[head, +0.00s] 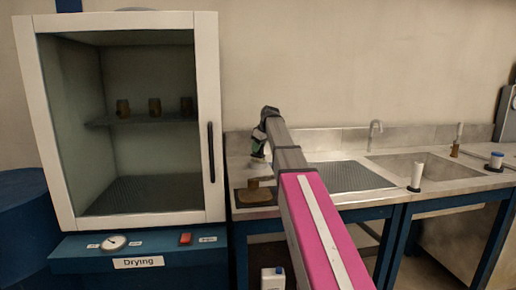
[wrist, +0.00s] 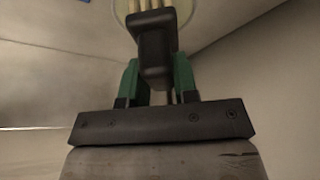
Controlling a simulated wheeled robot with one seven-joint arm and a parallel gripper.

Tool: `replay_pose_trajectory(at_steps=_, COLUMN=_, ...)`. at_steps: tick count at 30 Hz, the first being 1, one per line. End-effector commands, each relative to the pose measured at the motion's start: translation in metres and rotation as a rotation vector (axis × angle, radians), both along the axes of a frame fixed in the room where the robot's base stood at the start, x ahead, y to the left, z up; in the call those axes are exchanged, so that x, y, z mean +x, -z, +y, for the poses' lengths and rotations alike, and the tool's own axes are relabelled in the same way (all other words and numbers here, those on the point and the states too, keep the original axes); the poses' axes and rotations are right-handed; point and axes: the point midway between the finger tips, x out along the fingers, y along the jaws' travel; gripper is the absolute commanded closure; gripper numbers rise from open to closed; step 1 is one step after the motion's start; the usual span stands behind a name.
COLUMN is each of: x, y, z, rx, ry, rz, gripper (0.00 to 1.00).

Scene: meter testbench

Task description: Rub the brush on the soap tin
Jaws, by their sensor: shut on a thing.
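My gripper (head: 258,147) is over the left end of the steel counter, with green fingers. In the wrist view my gripper (wrist: 157,80) is shut on a dark block with pale tan rods or bristles at its far end, which looks like the brush (wrist: 156,48). A pale round thing with a rim (wrist: 188,10) lies beyond the bristles, cut off by the top edge; it may be the soap tin, and contact is unclear. In the head view a small brown thing (head: 259,193) sits below my gripper; I cannot tell what it is.
A drying cabinet (head: 205,100) with several brown pots inside stands left of the counter. A ribbed drainboard (head: 350,177) and a sink (head: 415,164) with a tap (head: 375,135) are to the right.

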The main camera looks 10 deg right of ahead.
Motion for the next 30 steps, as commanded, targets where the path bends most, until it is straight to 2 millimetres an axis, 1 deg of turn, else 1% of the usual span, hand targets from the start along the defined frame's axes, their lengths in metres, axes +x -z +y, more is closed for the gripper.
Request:
replay_pose_trajectory(at_steps=22, x=0.0000, y=0.0078, z=0.0000, rx=0.000, ry=0.000, rz=0.000, gripper=0.92)
replay_pose_trajectory(at_steps=30, x=0.0000, y=0.0078, z=0.0000, rx=0.000, ry=0.000, rz=0.000, gripper=0.92)
